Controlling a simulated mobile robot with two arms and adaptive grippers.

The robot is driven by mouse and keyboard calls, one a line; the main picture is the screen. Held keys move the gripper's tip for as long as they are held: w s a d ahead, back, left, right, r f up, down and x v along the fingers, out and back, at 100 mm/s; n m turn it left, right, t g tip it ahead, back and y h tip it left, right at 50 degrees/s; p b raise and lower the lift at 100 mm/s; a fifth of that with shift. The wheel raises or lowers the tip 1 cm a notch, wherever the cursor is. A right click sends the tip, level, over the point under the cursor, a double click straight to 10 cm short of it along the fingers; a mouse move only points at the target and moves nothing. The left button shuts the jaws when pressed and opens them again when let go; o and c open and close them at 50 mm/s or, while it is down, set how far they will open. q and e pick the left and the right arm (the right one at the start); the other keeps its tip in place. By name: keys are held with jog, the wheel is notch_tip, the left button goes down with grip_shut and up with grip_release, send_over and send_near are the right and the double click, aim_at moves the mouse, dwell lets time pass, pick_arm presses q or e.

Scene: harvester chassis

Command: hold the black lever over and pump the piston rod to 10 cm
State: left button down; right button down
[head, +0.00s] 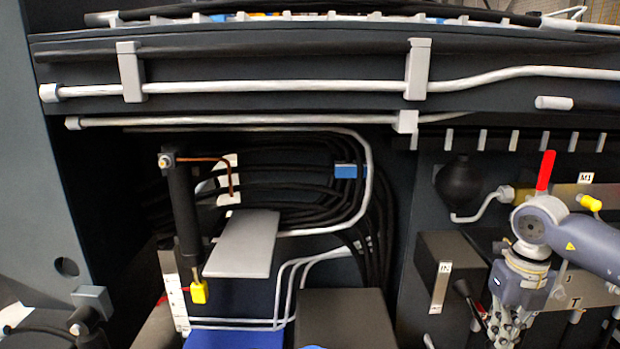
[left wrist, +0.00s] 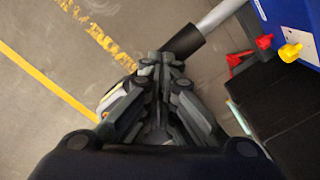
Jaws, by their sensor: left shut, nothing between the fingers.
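A black cylinder (head: 185,210) hangs upright at the left of the bay in the head view, with a yellow piece (head: 198,292) at its lower end beside a white scale strip (head: 174,290). A black lever (head: 466,292) sticks out beside a dark box at right. My right gripper (head: 503,328) points down just right of the lever. Its fingertips run to the frame's bottom edge, so I cannot tell whether they touch it. My left gripper (left wrist: 160,62) is shut and empty in the left wrist view. Its tips are close to a black sleeve on a grey bar (left wrist: 185,40); contact is unclear.
A red-handled valve (head: 545,172) and a black ball-shaped part (head: 461,185) sit above my right gripper. A grey plate (head: 242,245) juts out beside the cylinder. The left wrist view shows open floor (left wrist: 50,120) and a blue block (left wrist: 288,25) with red and yellow caps.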

jog(key=shift+f, duration=1.65)
jog(key=shift+s, duration=0.1)
pick_arm(q)
jog(key=shift+f, duration=0.1)
jog(key=shift+f, duration=5.85)
notch_tip(320, 180, up, 12)
jog(key=shift+s+r, duration=0.15)
jog(key=shift+r, duration=0.1)
jog(key=shift+w+f, duration=0.5)
jog(key=shift+f, duration=5.75)
jog(key=r, duration=0.8)
jog(key=s+r, duration=0.1)
jog(key=r, duration=0.3)
jog(key=shift+s+r, duration=0.1)
jog(key=shift+r, duration=0.1)
